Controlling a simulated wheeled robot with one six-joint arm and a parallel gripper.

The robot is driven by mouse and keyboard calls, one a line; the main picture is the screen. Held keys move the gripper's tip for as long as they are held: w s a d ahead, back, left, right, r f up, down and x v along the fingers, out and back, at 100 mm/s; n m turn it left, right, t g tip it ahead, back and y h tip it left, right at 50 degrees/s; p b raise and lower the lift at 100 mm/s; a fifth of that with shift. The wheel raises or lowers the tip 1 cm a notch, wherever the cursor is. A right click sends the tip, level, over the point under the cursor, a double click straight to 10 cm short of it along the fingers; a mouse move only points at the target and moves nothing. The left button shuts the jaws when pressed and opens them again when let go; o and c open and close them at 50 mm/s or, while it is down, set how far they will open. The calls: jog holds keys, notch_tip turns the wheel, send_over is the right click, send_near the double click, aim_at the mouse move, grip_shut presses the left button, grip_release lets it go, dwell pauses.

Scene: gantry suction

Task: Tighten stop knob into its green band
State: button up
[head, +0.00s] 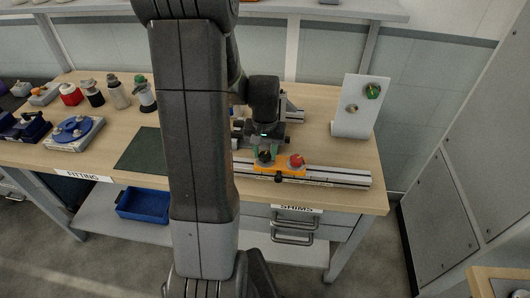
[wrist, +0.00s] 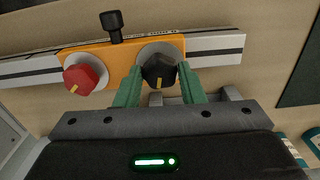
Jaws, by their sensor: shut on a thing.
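An orange block (wrist: 110,58) sits on a silver rail (wrist: 215,48) and carries a black knob (wrist: 158,68) and a red knob (wrist: 84,77). I cannot tell which of them is the stop knob. My gripper (wrist: 158,82) has its green fingers shut on the black knob, one on each side. The black knob's yellow mark points to the bottom of the wrist view. A grey disc (wrist: 149,52) shows behind it; no green band is visible there, and the fingers cover part of the disc. In the head view, the red knob (head: 297,160) stands right of my gripper (head: 265,153).
A black thumbscrew (wrist: 115,25) stands up from the orange block. A white panel (head: 354,125) with two small knobs stands at the back right. A blue round fixture (head: 75,131), several bottles and a dark green mat (head: 140,150) are on the left of the bench.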

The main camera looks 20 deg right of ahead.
aim_at(265, 155)
jog(key=shift+m, duration=0.3)
jog(key=o, duration=1)
jog(key=shift+r, duration=0.15)
notch_tip(265, 155, up, 14)
jog(key=shift+f+b, duration=0.2)
jog(key=shift+b, duration=0.3)
